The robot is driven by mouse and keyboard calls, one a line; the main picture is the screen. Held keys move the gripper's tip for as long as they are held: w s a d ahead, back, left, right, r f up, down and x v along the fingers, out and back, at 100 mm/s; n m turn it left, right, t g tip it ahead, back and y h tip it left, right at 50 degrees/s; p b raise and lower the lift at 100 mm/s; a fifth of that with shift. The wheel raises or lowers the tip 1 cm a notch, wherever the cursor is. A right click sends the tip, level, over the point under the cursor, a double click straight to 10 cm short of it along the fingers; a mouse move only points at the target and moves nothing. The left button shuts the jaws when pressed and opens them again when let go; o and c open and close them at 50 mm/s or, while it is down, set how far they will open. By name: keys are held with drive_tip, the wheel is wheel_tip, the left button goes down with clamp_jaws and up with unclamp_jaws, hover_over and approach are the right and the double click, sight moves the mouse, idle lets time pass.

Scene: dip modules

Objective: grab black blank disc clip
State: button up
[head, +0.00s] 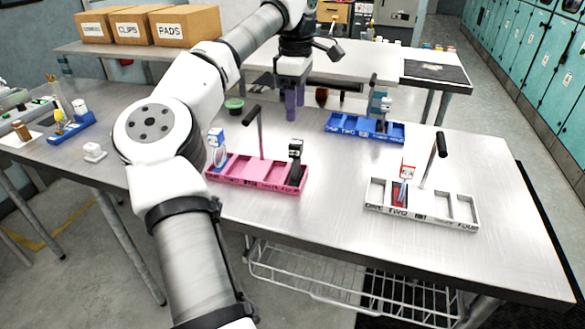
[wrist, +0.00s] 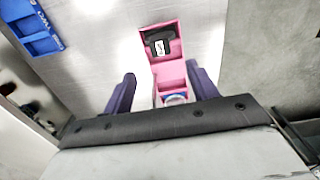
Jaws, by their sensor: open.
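A black clip (head: 295,160) stands upright in the right-end compartment of a pink tray (head: 250,183). In the wrist view the black clip (wrist: 160,43) shows a white label and sits in the far compartment of the pink tray (wrist: 173,72). My gripper (head: 294,110) is open and empty, pointing down above the table behind the pink tray. In the wrist view its two fingers (wrist: 161,76) are spread apart, and the clip appears beyond their tips. The fingers do not touch the clip. Whether it carries a blank disc is too small to tell.
A blue-and-white item (head: 217,147) stands in the pink tray's left end. The tray's upright black-topped handle (head: 260,130) rises between them. A blue tray (head: 365,128) is behind right, a white tray (head: 420,212) right. Bare table lies between the trays.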

sight(296, 142)
wheel_tip(296, 142, down, 6)
drive_tip(key=shift+f+p, duration=0.1)
drive_tip(key=shift+p, duration=0.2)
drive_tip(key=shift+f+p, duration=0.9)
drive_tip(key=shift+f, duration=1.7)
clamp_jaws()
drive_tip(key=shift+r, duration=0.15)
